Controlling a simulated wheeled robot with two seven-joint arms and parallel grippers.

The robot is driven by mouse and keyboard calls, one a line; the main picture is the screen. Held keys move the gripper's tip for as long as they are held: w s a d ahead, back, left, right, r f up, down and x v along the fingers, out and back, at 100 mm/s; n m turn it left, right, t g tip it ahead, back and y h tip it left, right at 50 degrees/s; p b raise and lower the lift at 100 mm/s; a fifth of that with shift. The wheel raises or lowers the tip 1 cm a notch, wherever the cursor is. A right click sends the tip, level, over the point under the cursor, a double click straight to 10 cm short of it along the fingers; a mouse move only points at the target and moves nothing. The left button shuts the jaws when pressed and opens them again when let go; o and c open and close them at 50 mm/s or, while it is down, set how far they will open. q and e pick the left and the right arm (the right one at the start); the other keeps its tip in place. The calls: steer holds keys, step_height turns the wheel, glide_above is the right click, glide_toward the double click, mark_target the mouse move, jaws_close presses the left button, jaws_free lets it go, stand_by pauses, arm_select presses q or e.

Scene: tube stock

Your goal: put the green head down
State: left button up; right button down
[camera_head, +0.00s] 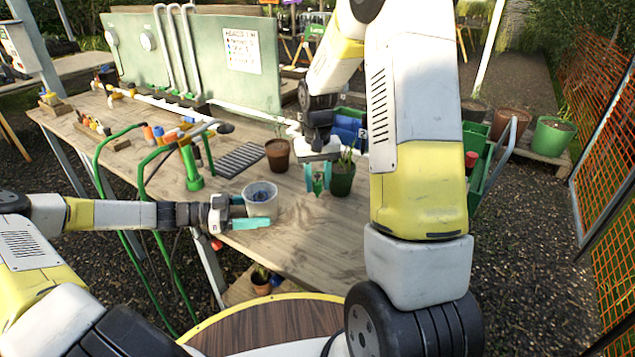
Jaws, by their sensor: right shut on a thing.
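My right gripper (318,178) points down over the table, beside a dark green pot. Its teal fingers are close together on something small, which I take to be the green head; the fingers and wrist hide nearly all of it. My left gripper (244,212) reaches in from the left, its teal fingers apart at the near left side of a whitish cup (262,207) with dark blue contents. I cannot tell whether the fingers touch the cup.
The wooden table (310,238) has bare room in front of the cup. A green upright fitting (193,172) and curved green pipes (104,150) are at the left.

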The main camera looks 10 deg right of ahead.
arm_select(q)
steer(key=shift+c, duration=0.7)
arm_select(e)
steer(key=shift+a+r, duration=0.1)
steer(key=a+r, duration=1.4)
steer(key=a, duration=0.1)
steer(key=shift+s+a+f, duration=0.1)
steer(key=shift+s+f, duration=0.05)
steer(key=shift+f, duration=1.25)
steer(key=shift+s+f, duration=0.15)
steer(key=shift+f, duration=1.3)
steer(key=shift+s+a+f, duration=0.1)
steer(key=shift+s+f, duration=0.05)
steer(key=shift+f, duration=1.25)
steer(key=c, duration=0.9)
jaws_free()
